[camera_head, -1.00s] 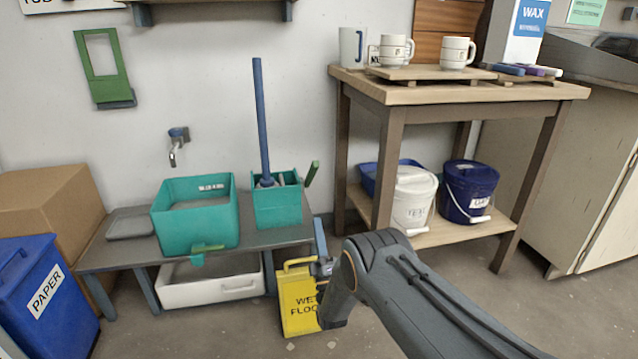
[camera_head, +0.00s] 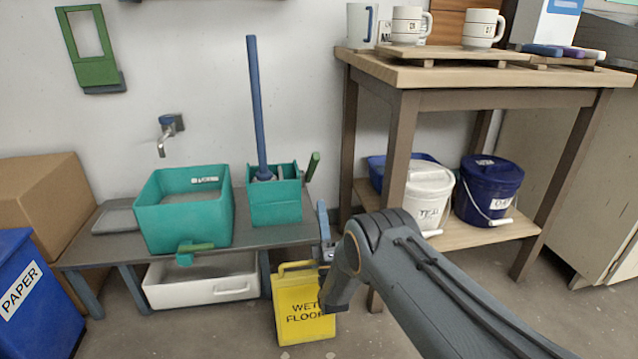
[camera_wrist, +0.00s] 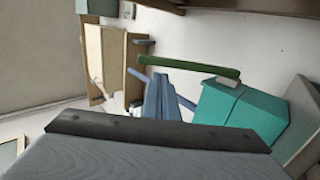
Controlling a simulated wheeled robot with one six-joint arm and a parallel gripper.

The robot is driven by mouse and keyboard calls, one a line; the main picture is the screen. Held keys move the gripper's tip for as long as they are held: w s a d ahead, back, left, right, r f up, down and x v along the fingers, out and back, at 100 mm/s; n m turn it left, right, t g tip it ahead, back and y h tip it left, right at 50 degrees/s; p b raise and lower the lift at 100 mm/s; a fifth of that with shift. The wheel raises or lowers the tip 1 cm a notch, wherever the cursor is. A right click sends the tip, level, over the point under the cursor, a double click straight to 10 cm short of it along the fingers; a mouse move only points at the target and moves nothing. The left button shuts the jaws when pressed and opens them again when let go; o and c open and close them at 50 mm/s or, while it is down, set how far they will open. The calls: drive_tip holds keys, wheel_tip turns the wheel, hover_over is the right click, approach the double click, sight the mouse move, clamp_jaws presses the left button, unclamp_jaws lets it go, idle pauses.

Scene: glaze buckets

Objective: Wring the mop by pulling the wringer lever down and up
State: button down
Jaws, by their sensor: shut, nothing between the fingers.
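The mop's blue pole (camera_head: 257,105) stands nearly upright in the teal wringer box (camera_head: 276,205) on the low bench. The green lever (camera_head: 313,165) sticks up at the box's right side. The wrist view shows the lever as a green bar (camera_wrist: 190,66) beside the teal box (camera_wrist: 243,108). The mop head is mostly hidden inside the box. My gripper (camera_head: 323,218) is to the right of and below the wringer box, in front of the bench's right end. Its blue-grey fingers (camera_wrist: 163,98) are together and empty, apart from the lever.
A teal basin (camera_head: 185,215) stands left of the wringer box, with a white tray (camera_head: 205,285) below. A yellow floor sign (camera_head: 300,305) stands below my gripper. A wooden table (camera_head: 470,75) with mugs on top and buckets on its lower shelf stands to the right.

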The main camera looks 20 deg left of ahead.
sight(316, 165)
drive_tip(key=shift+w+a+r+b, duration=0.15)
drive_tip(key=shift+w+b, duration=0.15)
drive_tip(key=shift+b, duration=0.95)
drive_tip(key=b, duration=0.3)
drive_tip(key=shift+w+r, duration=0.15)
drive_tip(key=shift+r, duration=0.2)
drive_tip(key=b+x, duration=0.7)
drive_tip(key=x, duration=0.2)
drive_tip(key=shift+r+b, duration=0.2)
drive_tip(key=shift+b, duration=0.15)
